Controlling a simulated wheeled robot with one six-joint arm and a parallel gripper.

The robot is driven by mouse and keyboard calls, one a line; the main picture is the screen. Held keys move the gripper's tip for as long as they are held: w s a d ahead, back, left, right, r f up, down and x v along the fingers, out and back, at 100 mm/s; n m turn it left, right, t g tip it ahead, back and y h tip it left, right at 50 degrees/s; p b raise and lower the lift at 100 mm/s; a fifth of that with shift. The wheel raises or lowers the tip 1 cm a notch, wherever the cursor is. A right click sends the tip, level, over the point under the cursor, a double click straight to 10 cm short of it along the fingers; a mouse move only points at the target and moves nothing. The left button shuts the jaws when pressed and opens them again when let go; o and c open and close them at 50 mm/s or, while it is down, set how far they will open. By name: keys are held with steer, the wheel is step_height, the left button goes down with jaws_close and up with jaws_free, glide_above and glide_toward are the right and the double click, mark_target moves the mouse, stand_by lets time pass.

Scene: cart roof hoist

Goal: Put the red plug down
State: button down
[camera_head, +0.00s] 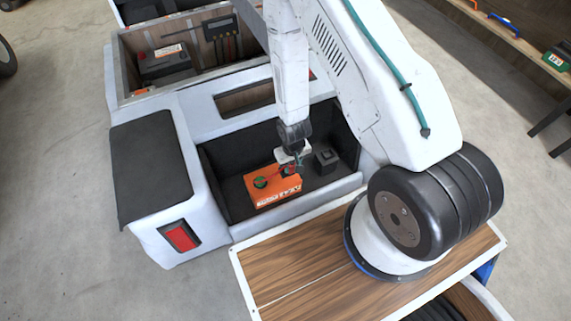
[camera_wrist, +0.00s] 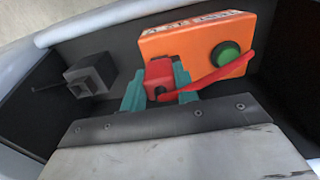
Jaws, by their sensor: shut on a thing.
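The red plug (camera_wrist: 159,75) sits between the two teal fingers of my gripper (camera_wrist: 158,84) in the wrist view. My gripper is shut on it. A red lead (camera_wrist: 215,77) runs from the plug to the right across the orange battery (camera_wrist: 190,45). The plug is over or at the near edge of the battery; I cannot tell whether it touches. In the head view my gripper (camera_head: 292,160) is above the right part of the orange battery (camera_head: 272,190), and the plug is mostly hidden there. A green round cap (camera_wrist: 226,54) is on the battery top.
A small dark block (camera_head: 326,158) stands right of the battery in the black-lined cart well (camera_head: 225,165). A black seat pad (camera_head: 150,165) is to the left. A dark battery (camera_head: 165,62) sits in the bay behind.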

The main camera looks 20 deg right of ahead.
steer(key=w, duration=0.1)
steer(key=w+a, duration=0.1)
steer(key=w, duration=0.1)
steer(key=shift+w+f, duration=0.15)
steer(key=shift+w, duration=0.05)
step_height(320, 180, down, 4)
steer(key=shift+r, duration=0.2)
steer(key=c, duration=1.1)
jaws_free()
steer(key=shift+o, duration=0.2)
